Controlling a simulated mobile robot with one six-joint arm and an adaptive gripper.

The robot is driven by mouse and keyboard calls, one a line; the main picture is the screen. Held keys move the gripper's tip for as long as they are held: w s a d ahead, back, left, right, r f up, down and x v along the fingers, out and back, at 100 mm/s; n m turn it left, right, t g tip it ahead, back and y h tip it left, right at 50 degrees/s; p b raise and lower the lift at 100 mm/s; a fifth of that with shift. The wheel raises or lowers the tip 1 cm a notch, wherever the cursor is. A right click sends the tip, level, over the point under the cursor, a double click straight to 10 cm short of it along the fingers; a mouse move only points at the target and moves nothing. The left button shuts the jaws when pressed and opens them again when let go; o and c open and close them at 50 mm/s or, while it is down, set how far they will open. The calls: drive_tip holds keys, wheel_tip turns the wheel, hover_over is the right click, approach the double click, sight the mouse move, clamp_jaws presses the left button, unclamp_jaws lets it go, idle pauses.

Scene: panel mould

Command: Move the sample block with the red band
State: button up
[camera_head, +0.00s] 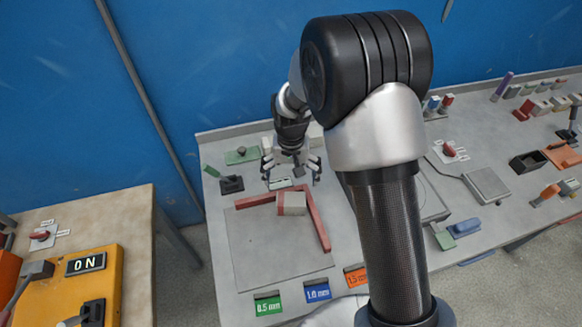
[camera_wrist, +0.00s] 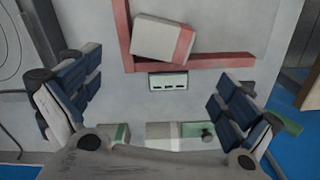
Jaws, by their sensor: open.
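The sample block (camera_head: 294,204) is pale grey with a red band near one end. It lies on the grey plate (camera_head: 265,250), inside the corner of a red L-shaped fence (camera_head: 316,222). In the wrist view the block (camera_wrist: 160,38) lies at a slight angle to the fence (camera_wrist: 215,62), its banded end at or very near the fence. My gripper (camera_head: 291,173) is above the back of the table, behind the block and fence. In the wrist view my gripper (camera_wrist: 150,103) has its fingers wide apart, with nothing between them; the block lies beyond them.
A small slotted white piece (camera_wrist: 167,82) sits just outside the fence. Labels for 0.5 mm (camera_head: 268,305), 1.0 mm (camera_head: 318,292) and 1.5 mm line the front edge. A green plate with a knob (camera_head: 242,155) stands at the back. My arm hides the table's middle.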

sight(291, 195)
wheel_tip(291, 195, down, 10)
drive_tip(key=shift+r+b, duration=0.1)
drive_tip(key=shift+b, duration=0.65)
drive_tip(key=shift+c, duration=0.3)
drive_tip(key=c, duration=1.3)
